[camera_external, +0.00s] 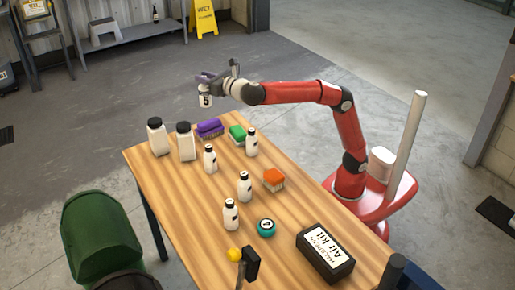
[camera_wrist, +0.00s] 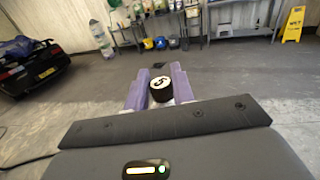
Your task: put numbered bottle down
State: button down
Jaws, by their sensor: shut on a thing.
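My gripper (camera_external: 206,79) is shut on a white bottle (camera_external: 205,98) marked 5 and holds it upright in the air. In the picture it appears above the far end of the wooden table (camera_external: 300,212); whether it is over the tabletop or past its edge I cannot tell. In the wrist view the dark round top of the bottle (camera_wrist: 161,89), with a white 5, sits between the purple fingers (camera_wrist: 160,84). Several small white bottles with black caps stand on the table, among them ones at the middle (camera_external: 244,188) and front (camera_external: 230,217); their labels are too small to read.
Two larger white jars (camera_external: 186,143) stand at the far left. Bare wood shows along the left edge.

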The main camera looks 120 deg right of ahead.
notch_tip(320, 180, down, 20)
jog(key=b, duration=0.3)
jog(key=shift+f+b, duration=0.1)
jog(key=shift+b, duration=0.2)
jog(key=c, duration=1.6)
grip_release()
jog(key=shift+f, duration=0.1)
jog(key=o, duration=0.4)
